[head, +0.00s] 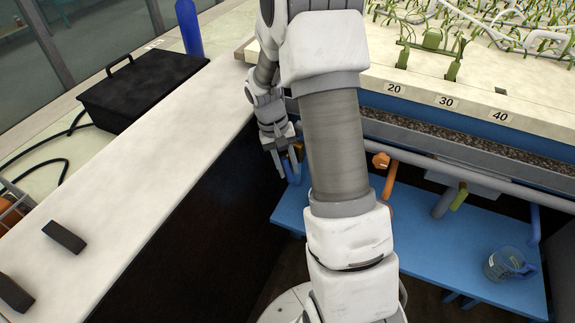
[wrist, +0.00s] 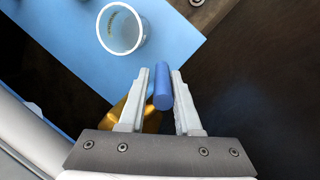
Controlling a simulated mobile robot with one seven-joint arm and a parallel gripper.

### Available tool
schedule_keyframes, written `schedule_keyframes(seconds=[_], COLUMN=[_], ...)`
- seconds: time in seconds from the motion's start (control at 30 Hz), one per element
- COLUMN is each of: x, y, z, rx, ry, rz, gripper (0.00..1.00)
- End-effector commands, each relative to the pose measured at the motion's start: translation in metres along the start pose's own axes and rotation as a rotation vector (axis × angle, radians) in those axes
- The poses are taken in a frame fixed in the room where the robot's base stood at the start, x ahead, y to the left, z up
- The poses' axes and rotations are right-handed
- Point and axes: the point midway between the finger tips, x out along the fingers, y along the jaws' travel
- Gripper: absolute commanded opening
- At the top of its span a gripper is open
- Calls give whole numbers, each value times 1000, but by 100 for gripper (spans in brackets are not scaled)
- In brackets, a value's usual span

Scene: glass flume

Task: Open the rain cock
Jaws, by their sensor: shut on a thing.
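My gripper (head: 286,169) is at the left end of the pipework under the flume bench. In the wrist view, my gripper (wrist: 161,76) has its two pale fingers on either side of a blue bar-shaped handle (wrist: 162,86) and is shut on it. A brass-coloured fitting (wrist: 152,121) shows beside and behind the left finger. In the head view the blue handle (head: 293,173) is small and partly covered by my gripper. No label tells which cock is the rain cock. Other fittings on the pipe have an orange knob (head: 381,160) and a yellow-green lever (head: 460,196).
A blue shelf (head: 420,235) lies below the pipe (head: 450,172), with a clear jug (head: 500,264) at its right. A clear round cup (wrist: 122,28) stands on blue near the fingers. A white counter (head: 130,195) with a black case (head: 145,88) is at left.

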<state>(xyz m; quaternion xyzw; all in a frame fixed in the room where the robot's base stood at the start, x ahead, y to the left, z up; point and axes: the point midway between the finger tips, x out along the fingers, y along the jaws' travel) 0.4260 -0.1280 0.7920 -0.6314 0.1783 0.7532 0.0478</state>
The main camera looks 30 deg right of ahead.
Motion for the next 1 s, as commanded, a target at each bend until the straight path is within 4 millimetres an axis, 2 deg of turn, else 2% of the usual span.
schedule_keyframes(seconds=[0.03,0.17,0.2,0.3,0.77,0.87,1.0], x=[-2,-2,-2,-2,-5,-18,-48], y=[-8,-8,-8,-7,-2,0,4], z=[-2,-2,-2,-2,0,1,4], rx=[-13,-13,-13,-12,-6,-7,-8], ry=[9,10,10,10,6,7,13], rz=[-10,-10,-10,-9,-4,-4,-6], gripper=[0,0,39,55,55,55,55])
